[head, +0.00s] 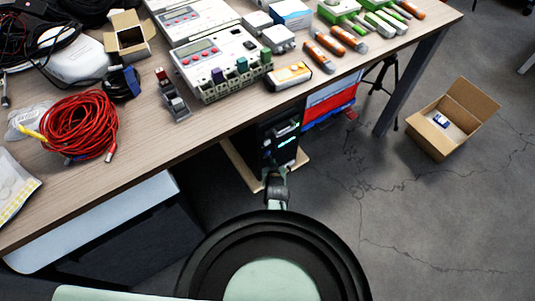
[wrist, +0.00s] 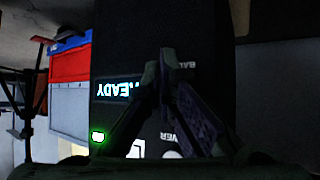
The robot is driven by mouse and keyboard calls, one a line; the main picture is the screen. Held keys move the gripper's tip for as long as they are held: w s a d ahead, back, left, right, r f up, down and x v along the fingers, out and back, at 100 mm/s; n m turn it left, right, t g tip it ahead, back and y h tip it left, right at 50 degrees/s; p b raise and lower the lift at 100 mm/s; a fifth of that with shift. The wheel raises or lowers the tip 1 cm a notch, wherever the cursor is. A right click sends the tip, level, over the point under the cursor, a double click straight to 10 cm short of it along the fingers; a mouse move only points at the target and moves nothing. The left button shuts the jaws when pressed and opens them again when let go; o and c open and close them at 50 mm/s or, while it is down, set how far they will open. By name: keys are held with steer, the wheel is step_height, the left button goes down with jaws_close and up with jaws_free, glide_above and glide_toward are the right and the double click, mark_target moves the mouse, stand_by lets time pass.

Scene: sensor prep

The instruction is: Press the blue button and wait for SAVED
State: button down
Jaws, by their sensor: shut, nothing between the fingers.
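A black device (head: 266,150) stands under the table in the head view, with small lit patches on its front. In the wrist view its dark face (wrist: 200,25) fills the middle. Its screen (wrist: 112,89) shows glowing letters, upside down, that end in "EADY"; the rest is covered by my finger. A green light (wrist: 98,136) glows below the screen. My gripper (wrist: 166,62) is shut and empty in front of this face; I cannot tell whether it touches. It also shows in the head view (head: 275,180). I see no blue button; my fingers hide part of the panel.
The wooden table (head: 130,160) stands above the device, its metal leg (head: 412,80) to the right. A red and blue bin (head: 330,104) is just right of the device. An open cardboard box (head: 430,146) lies on the floor at right. Bare floor (head: 400,220) lies between.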

steer(key=shift+w+a, duration=0.15)
stand_by(0.4)
steer(key=shift+w+a, duration=0.1)
steer(key=shift+w, duration=0.05)
steer(key=shift+w+a, duration=0.3)
steer(key=shift+w, duration=0.1)
stand_by(1.0)
steer(key=shift+s+d, duration=0.5)
steer(key=shift+s, duration=0.2)
steer(key=shift+s+d, duration=0.75)
steer(key=shift+s, duration=0.3)
steer(key=shift+s+d, duration=0.75)
steer(key=shift+s, duration=0.25)
